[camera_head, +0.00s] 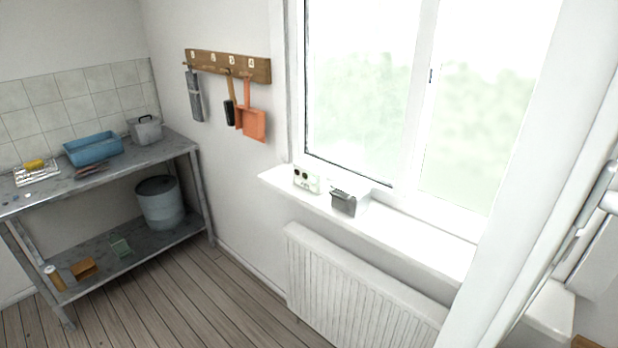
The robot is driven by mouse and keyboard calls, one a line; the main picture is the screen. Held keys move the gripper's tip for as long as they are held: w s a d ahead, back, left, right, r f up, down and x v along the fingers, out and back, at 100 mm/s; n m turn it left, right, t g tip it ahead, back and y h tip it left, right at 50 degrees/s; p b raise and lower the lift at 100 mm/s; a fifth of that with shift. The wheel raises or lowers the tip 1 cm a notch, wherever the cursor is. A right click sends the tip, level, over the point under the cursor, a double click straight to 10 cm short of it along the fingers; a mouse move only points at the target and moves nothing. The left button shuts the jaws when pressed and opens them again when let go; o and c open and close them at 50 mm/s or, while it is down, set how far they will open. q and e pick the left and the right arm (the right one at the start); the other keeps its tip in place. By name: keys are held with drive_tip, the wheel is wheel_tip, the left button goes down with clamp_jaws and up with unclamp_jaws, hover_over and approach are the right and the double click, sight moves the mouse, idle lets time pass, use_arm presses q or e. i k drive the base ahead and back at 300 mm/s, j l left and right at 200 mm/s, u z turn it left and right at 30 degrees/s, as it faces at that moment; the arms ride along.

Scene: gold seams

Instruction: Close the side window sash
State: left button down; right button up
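The window (362,85) fills the upper middle, with two bright panes parted by a white upright that carries a small dark fitting (431,75). At the right, a broad white upright panel (535,150) stands close to me and hides part of the sill. It looks like a sash swung inward, seen nearly edge-on, but I cannot tell for sure. Grey bar-like parts (597,190) show at the right edge beside it; I cannot tell whether they are a handle. Neither of my grippers is in view.
A radiator (350,295) is below. A hook rail (228,65) holds a dustpan (252,124) and brushes. A metal bench (150,158) stands left. The wooden floor (215,300) is clear.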

sight(563, 161)
drive_tip(key=z, duration=1.4)
drive_tip(key=k+l+u, duration=0.1)
drive_tip(key=k+u, duration=0.4)
